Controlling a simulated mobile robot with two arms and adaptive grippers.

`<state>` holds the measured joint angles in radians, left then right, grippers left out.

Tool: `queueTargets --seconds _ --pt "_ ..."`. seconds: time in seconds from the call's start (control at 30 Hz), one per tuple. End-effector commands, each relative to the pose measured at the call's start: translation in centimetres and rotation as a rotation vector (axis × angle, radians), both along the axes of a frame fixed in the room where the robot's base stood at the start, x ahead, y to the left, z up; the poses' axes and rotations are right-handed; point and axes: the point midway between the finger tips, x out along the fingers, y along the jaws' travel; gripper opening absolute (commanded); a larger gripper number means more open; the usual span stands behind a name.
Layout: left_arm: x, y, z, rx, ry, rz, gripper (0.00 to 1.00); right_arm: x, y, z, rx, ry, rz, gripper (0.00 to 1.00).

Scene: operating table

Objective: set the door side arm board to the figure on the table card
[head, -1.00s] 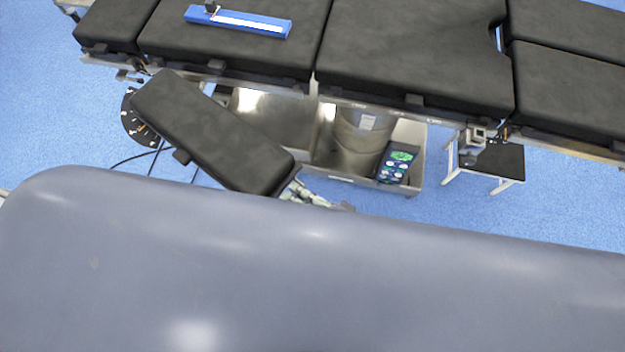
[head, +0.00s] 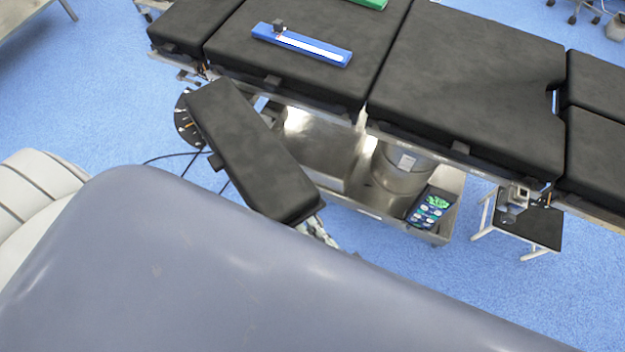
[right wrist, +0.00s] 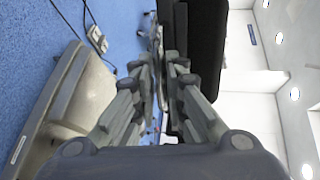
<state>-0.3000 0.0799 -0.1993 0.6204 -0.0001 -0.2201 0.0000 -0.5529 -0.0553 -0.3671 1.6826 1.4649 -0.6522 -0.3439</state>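The door side arm board (head: 260,155) is a black padded board that juts from the near side of the operating table at an angle. A dark round dial with pale marks (head: 190,118) shows beside its table end. My right gripper (head: 322,234) is at the board's free end, largely hidden behind my grey body. In the right wrist view, its fingers (right wrist: 160,75) reach forward with a thin grey part between them. Whether they grip it is unclear. Black padding (right wrist: 205,45) lies just right of them. The figure on a table card is not readable. My left gripper is not in view.
A blue bar with a white strip (head: 300,43) and a green item (head: 368,3) lie on the table pads (head: 465,75). A step stool (head: 527,226) stands right. Cables cross the floor.

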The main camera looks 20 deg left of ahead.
Motion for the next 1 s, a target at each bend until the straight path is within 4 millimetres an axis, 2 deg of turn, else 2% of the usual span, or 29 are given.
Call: queueTargets --seconds 0.3,0.43,0.8,1.0 --pt "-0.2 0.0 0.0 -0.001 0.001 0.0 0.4 0.0 -0.1 0.0 -0.002 -0.003 -0.001 0.15" --pt "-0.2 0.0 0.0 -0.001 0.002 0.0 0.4 -0.5 -0.9 0.1 -0.004 -0.003 0.0 0.15" --pt "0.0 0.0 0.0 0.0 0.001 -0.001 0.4 -4.2 -7.2 1.7 -0.004 0.0 0.001 0.15" --pt "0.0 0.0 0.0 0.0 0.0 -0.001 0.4 -5.5 -9.6 2.4 -0.003 -0.001 0.0 0.15"
